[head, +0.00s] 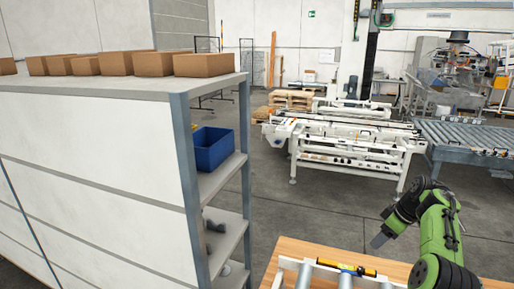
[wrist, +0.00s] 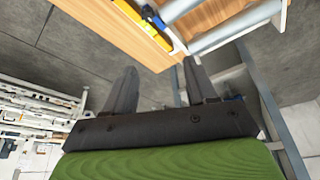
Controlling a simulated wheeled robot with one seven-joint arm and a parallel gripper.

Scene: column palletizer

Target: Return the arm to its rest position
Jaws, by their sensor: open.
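My green and black arm stands at the right of the head view. My gripper (head: 379,240) hangs at its end, above the floor beyond the wooden tabletop. In the wrist view my gripper (wrist: 160,82) shows two dark fingers spread apart with nothing between them. It is open and empty. The wooden tabletop (wrist: 113,30) lies beyond the fingertips in that view, and I see no contact with it.
A tall shelf (head: 178,180) with cardboard boxes (head: 203,64) on top and a blue bin (head: 213,149) fills the left. A yellow tool (head: 346,267) lies by rollers on the tabletop (head: 292,247). White conveyor machinery (head: 345,135) stands behind; grey floor (head: 300,205) between is clear.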

